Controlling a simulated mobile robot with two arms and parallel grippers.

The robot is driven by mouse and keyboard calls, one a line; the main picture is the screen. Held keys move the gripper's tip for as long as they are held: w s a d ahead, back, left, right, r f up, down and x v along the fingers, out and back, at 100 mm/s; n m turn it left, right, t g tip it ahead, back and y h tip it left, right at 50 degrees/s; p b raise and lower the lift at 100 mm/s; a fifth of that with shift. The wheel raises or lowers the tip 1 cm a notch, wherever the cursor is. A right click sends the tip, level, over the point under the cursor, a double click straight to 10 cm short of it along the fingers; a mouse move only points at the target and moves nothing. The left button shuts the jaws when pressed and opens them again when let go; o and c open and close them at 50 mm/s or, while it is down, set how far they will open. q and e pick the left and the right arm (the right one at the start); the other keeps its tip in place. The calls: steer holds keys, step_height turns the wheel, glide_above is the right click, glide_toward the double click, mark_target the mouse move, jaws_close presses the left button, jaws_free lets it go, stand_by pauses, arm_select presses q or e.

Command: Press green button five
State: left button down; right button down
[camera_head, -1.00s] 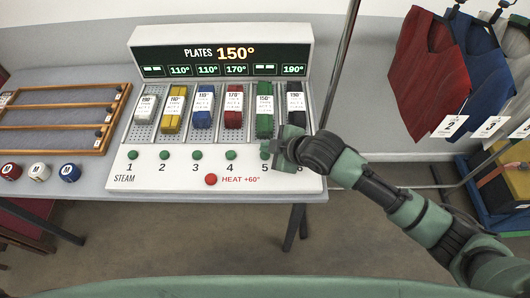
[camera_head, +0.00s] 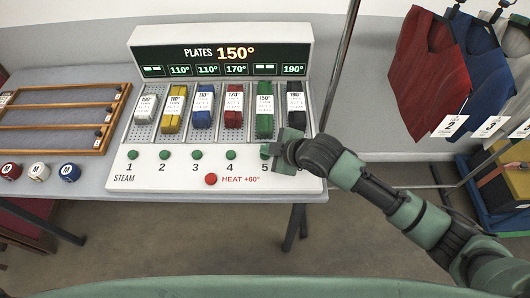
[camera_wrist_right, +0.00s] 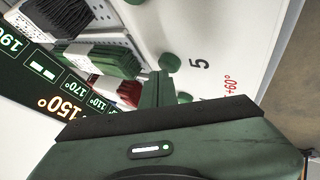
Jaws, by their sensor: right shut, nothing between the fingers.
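Green button five (camera_wrist_right: 170,62) is a small round knob beside the black printed 5 on the white steam console (camera_head: 322,172). It shows in the right wrist view, just past my fingertips. In the head view my right gripper (camera_head: 270,153) covers most or all of it. The right gripper is shut and empty, and its fingers (camera_wrist_right: 157,88) also show in the wrist view. Whether they touch the button, I cannot tell. Green buttons one (camera_head: 132,155) to four (camera_head: 231,155) are in plain view. Button six is hidden in the head view. My left gripper is not in view.
A red HEAT button (camera_head: 211,179) sits below the green row. Several coloured bundles, such as the green one (camera_head: 265,122), lie on the plates behind. The display (camera_head: 225,60) reads PLATES 150°. A thin pole (camera_head: 341,60) rises to the right; garments (camera_head: 428,75) hang beyond.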

steer(key=shift+f, duration=0.35)
stand_by(0.3)
steer(key=shift+r, duration=0.1)
steer(key=shift+r+p, duration=0.85)
steer(key=shift+p, duration=0.2)
steer(key=shift+r, duration=0.1)
step_height(320, 180, up, 5)
steer(key=p, duration=0.5)
